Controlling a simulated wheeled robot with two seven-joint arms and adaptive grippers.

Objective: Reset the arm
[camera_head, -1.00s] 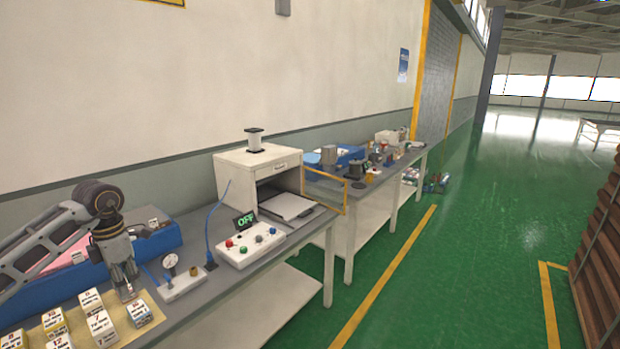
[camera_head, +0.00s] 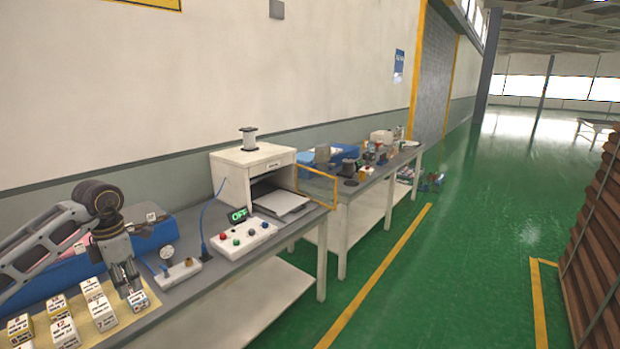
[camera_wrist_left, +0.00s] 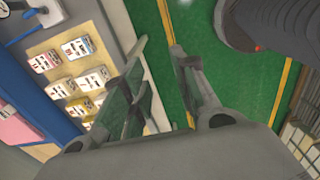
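My left gripper (camera_head: 131,284) hangs from the arm at the left of the head view, fingers pointing down. It is over the near part of the bench, close to a small labelled box (camera_head: 139,301). In the left wrist view the two fingers (camera_wrist_left: 159,48) stand apart with green floor showing between them, and nothing is held. The labelled boxes also show in the wrist view (camera_wrist_left: 78,48), left of the fingers. I cannot tell whether the gripper touches the near box. My right gripper is in neither view.
Several labelled boxes stand on a tan mat (camera_head: 125,318). A blue bin (camera_head: 80,270) is behind my arm. A gauge block (camera_head: 178,272), a button panel reading OFF (camera_head: 243,236) and a white open-front machine (camera_head: 245,165) stand farther along. Green floor is clear at right, before brown stacks (camera_head: 600,235).

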